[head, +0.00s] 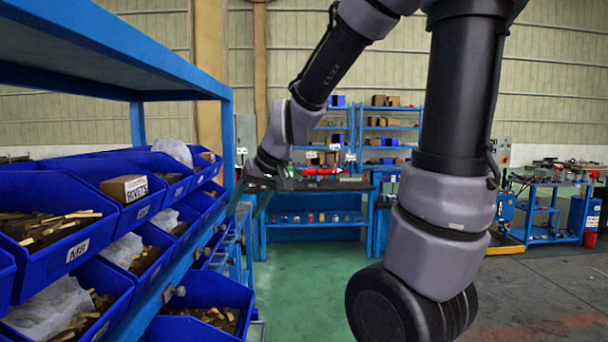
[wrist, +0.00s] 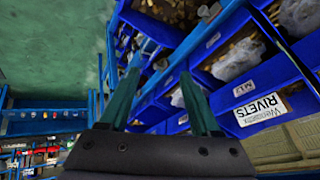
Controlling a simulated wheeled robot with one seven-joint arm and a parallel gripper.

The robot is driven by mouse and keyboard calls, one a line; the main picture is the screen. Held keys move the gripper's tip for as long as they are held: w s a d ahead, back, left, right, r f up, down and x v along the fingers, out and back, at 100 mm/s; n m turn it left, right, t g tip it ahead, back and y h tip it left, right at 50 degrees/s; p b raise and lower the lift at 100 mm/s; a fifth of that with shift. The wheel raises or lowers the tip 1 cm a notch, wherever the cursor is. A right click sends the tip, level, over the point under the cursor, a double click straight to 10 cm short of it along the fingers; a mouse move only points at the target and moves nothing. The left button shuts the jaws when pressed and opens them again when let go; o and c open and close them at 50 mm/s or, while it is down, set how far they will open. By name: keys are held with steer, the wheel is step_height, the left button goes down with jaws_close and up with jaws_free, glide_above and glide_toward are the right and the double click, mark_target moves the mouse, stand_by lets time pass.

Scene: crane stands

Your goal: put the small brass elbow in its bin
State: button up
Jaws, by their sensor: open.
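My gripper (head: 258,196) is at the end of the arm, beside the right end of the blue bin rack in the head view. In the wrist view my gripper (wrist: 162,78) shows two teal fingers spread apart, with nothing held between them. Blue bins with brass-coloured parts stand on the rack, among them a front bin (head: 75,252) labelled M8 and a lower bin (head: 205,290). I cannot pick out a small brass elbow among these parts, and most bin labels are too small to read.
A cardboard RIVETS box (head: 125,188) sits in an upper bin; it also shows in the wrist view (wrist: 262,108). A blue rack upright (head: 228,140) stands close to my gripper. A blue workbench (head: 315,222) stands behind. The green floor (head: 310,285) is clear.

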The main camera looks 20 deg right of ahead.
steer(key=s+d+r+m+t+h, duration=0.1)
steer(key=s+d+r+m, duration=0.3)
steer(key=s+d+r, duration=0.5)
steer(key=s, duration=0.3)
steer(key=shift+s+r+m+t+h, duration=0.15)
steer(key=shift+s+m+t+h, duration=0.15)
steer(key=shift+m+h, duration=0.1)
steer(key=shift+d, duration=0.1)
